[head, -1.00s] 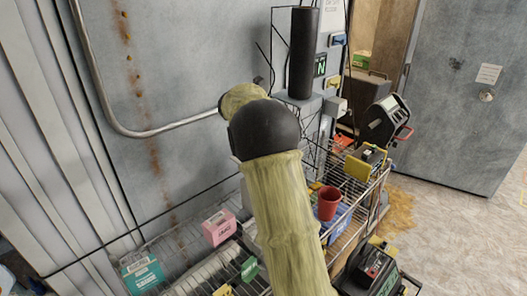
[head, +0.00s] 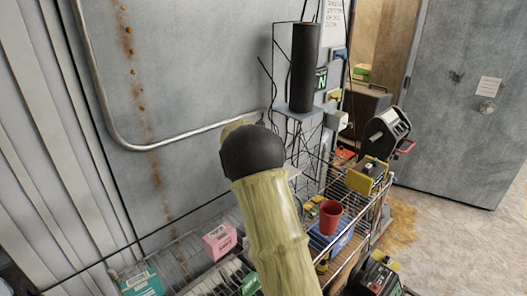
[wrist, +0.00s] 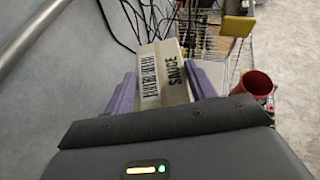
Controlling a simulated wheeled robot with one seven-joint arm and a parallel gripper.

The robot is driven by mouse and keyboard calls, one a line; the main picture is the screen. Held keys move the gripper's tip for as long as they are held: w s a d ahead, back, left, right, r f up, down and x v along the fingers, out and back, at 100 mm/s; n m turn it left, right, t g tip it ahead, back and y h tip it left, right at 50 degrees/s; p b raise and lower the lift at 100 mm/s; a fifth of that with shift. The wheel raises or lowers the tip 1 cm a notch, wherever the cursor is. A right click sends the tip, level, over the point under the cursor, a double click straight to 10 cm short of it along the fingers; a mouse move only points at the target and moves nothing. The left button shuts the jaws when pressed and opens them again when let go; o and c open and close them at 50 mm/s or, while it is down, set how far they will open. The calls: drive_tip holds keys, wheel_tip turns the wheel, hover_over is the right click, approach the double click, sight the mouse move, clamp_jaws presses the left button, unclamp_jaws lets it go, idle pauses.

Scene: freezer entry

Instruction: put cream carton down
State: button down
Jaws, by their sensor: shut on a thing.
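A cream-coloured carton (wrist: 163,75) with dark print, "SAUCE" on one face, stands out ahead in the wrist view. My gripper (wrist: 164,88) has its two purple fingers on either side of the carton and is shut on it. The carton appears held up, with wires and wire rack beyond it. What lies directly under it is hidden. In the head view my arm covers the gripper and the carton.
A wire rack cart (head: 352,237) holds a red cup (head: 330,216), which also shows in the wrist view (wrist: 252,88), and a yellow-topped device (head: 367,174). A pink carton (head: 220,241) and a teal box (head: 140,281) sit left of my arm. A metal pipe (head: 185,136) runs along the wall.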

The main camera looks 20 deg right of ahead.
drive_tip(key=shift+w, duration=0.1)
drive_tip(key=shift+f, duration=0.15)
drive_tip(key=shift+f, duration=0.1)
drive_tip(key=shift+c, duration=2.4)
unclamp_jaws()
drive_tip(key=b+v, duration=0.3)
drive_tip(key=v, duration=0.9)
